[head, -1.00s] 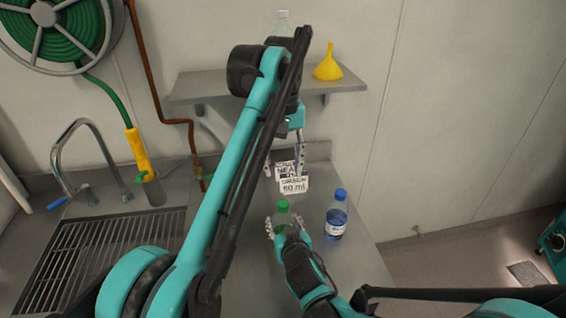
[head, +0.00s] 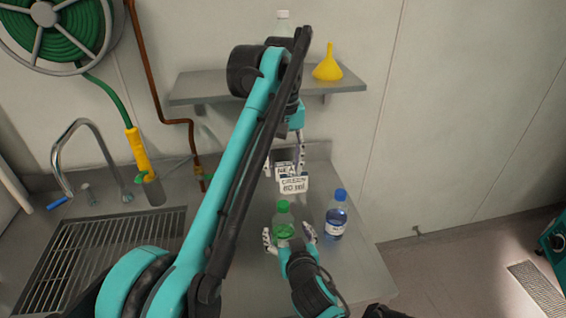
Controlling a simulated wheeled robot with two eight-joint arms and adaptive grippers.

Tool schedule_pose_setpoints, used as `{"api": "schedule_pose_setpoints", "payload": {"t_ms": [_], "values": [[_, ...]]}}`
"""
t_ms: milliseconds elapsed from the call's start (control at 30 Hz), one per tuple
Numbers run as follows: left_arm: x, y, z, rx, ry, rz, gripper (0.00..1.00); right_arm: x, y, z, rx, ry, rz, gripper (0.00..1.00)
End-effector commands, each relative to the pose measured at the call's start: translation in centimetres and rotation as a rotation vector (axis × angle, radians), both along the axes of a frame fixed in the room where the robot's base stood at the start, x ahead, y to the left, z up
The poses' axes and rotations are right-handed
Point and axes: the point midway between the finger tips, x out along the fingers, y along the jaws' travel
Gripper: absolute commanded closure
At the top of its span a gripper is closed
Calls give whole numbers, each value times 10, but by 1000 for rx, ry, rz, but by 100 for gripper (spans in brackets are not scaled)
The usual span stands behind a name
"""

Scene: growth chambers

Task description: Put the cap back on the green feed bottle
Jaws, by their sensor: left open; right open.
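The green feed bottle (head: 284,228) stands upright on the steel counter, with a green cap (head: 283,205) seated on its top. My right gripper (head: 290,236) is low at the bottle's near side, its fingers open and spread to either side of the body. I cannot tell whether either finger touches it.
A sink with a rack (head: 110,255) and tap (head: 78,150) is on the left.

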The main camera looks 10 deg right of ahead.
Motion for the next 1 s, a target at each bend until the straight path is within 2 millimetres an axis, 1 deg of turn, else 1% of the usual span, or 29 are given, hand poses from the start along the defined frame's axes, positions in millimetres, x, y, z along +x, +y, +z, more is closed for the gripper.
{"api": "schedule_pose_setpoints", "payload": {"t_ms": [33, 200, 500, 700, 1000], "values": [[0, 0, 0, 0, 0, 0, 50, -7, 0, 2, -1, 0, 1, 22], [0, 0, 0, 0, 0, 0, 50, -26, 0, 10, 0, 1, 1, 22], [0, 0, 0, 0, 0, 0, 50, -52, 0, 21, 0, 1, 0, 22], [0, 0, 0, 0, 0, 0, 50, -59, -1, 24, 0, 1, 0, 22], [0, 0, 0, 0, 0, 0, 50, -60, -1, 24, 0, 0, 0, 22]]}}
